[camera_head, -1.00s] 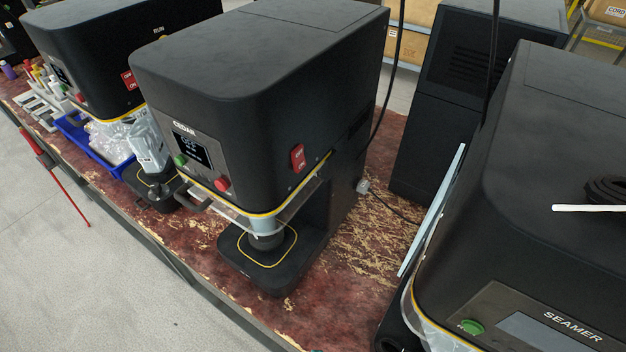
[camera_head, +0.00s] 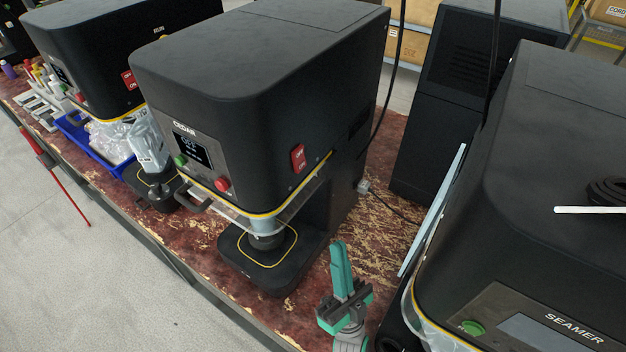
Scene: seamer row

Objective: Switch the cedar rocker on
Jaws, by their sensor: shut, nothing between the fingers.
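The cedar machine (camera_head: 250,85) is the black seamer in the middle, with "CEDAR" above its small front display (camera_head: 191,147). The display seems to read "OFF". Its red rocker (camera_head: 298,158) sits on the right side wall, marked for off and on; which half is pressed in is too small to tell. My gripper (camera_head: 340,250), teal and grey, is at the lower middle, pointing up. Its fingers are shut and empty. It is in front of the bench, below and right of the rocker, apart from it.
A green button (camera_head: 180,160) and a red button (camera_head: 221,184) are on the cedar front. Another black machine (camera_head: 90,50) with a similar red rocker stands left. A seamer (camera_head: 540,200) stands close at right, with a pale panel (camera_head: 432,210) beside it. Bare red bench (camera_head: 370,240) lies between.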

